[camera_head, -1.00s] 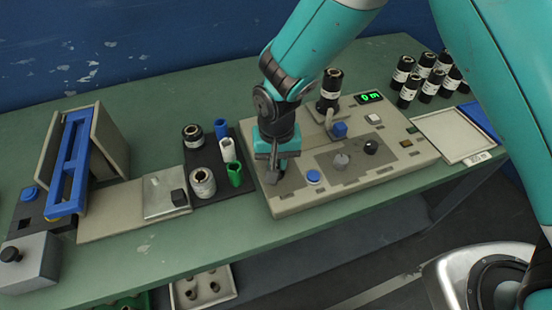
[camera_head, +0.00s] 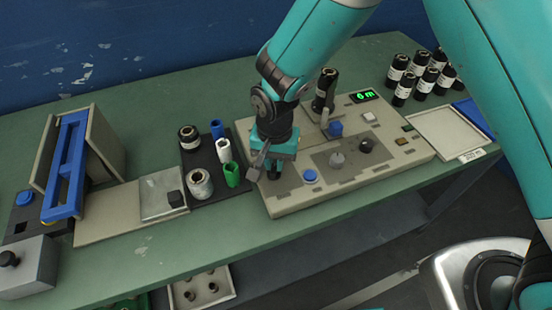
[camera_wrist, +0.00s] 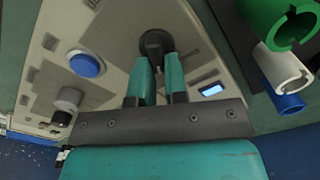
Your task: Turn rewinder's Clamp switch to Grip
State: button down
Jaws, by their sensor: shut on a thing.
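The rewinder (camera_head: 330,185) is a beige sloped console on the green table. A black round knob (camera_wrist: 153,42) at its left end, likely the Clamp switch, shows between my fingertips in the wrist view. My gripper (camera_wrist: 158,68) is shut on this knob; in the head view my gripper (camera_head: 272,174) is low over the console's left end and hides most of it. The knob's label and pointer direction cannot be read. A small blue-lit window (camera_wrist: 212,89) is beside the fingers.
A blue button (camera_head: 310,175), a grey knob (camera_head: 337,158) and a black knob (camera_head: 367,146) lie to the right on the console. A dark tray (camera_head: 205,165) with green, white and blue tubes stands close left. Black rolls (camera_head: 430,72) stand at the back right.

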jog(key=c, duration=1.1)
grip_release()
jog(key=shift+w, duration=0.1)
jog(key=shift+c, duration=0.2)
jog(key=shift+r, duration=0.15)
notch_tip(320, 180, up, 17)
jog(key=b, duration=0.1)
jog(key=shift+r, duration=0.1)
jog(key=s+d+r+n+y, duration=0.2)
jog(key=s+d+n, duration=0.3)
jog(key=s, duration=0.4)
jog(key=s+d+r+n+y, duration=0.2)
jog(key=s+d+r+n, duration=0.2)
jog(key=s, duration=0.5)
jog(key=shift+d+r+n, duration=0.35)
jog(key=shift+d+n, duration=0.25)
jog(key=shift+d, duration=0.65)
